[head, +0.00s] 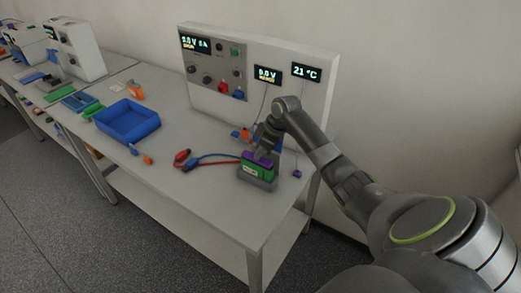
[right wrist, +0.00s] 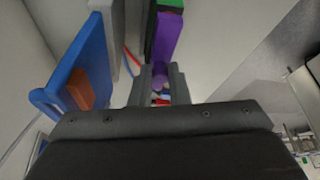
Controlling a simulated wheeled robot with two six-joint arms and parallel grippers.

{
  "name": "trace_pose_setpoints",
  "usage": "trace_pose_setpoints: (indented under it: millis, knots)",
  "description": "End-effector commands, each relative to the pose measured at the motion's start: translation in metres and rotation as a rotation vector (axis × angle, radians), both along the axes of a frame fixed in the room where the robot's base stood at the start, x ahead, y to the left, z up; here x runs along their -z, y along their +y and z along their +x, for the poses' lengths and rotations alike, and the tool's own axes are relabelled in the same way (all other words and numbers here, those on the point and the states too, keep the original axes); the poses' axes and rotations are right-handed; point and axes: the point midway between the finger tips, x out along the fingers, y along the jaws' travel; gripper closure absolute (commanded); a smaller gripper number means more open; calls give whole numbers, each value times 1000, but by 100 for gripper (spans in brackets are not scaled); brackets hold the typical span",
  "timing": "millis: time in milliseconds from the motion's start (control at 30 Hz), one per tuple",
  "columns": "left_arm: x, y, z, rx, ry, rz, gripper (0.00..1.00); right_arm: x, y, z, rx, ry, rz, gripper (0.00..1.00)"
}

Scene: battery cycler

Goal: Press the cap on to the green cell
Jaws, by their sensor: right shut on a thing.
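The green cell (head: 250,169) stands upright in a grey holder (head: 257,182) near the front right of the bench. The purple cap (head: 263,161) is at the top of the cell; I cannot tell whether it is fully seated. My right gripper (head: 265,149) is above the cell, pointing down. In the right wrist view, the right gripper (right wrist: 160,88) is shut on the knob of the purple cap (right wrist: 165,38), with a bit of green (right wrist: 171,3) beyond it. The gripper hides part of the cap. My left gripper is not in view.
Red and blue leads with clips (head: 184,159) lie left of the holder. A blue bin (head: 127,121) stands further left. The cycler panel (head: 212,66) with displays rises behind. A small purple piece (head: 297,173) lies right of the holder, near the bench edge.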

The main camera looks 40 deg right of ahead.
Motion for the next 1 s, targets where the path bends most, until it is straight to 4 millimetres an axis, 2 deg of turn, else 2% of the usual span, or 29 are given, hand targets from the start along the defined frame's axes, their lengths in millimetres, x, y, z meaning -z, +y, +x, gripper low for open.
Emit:
trace_pose_setpoints:
  millis: [367, 400, 533, 567, 767, 900, 1000]
  knots:
    - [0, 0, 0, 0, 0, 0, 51, 3, 1, -1, 1, 6, 3, 100]
    - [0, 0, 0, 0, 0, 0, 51, 3, 1, -1, 1, 6, 3, 79]
    - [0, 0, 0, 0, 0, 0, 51, 3, 1, -2, 0, 6, 3, 62]
    - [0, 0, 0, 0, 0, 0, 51, 3, 1, -2, 0, 7, 3, 59]
    - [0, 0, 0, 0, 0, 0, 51, 4, 1, -2, 1, 7, 3, 58]
    - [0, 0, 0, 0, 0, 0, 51, 4, 1, -2, 1, 9, 3, 39]
    - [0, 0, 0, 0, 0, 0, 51, 4, 0, -2, 1, 9, 3, 37]
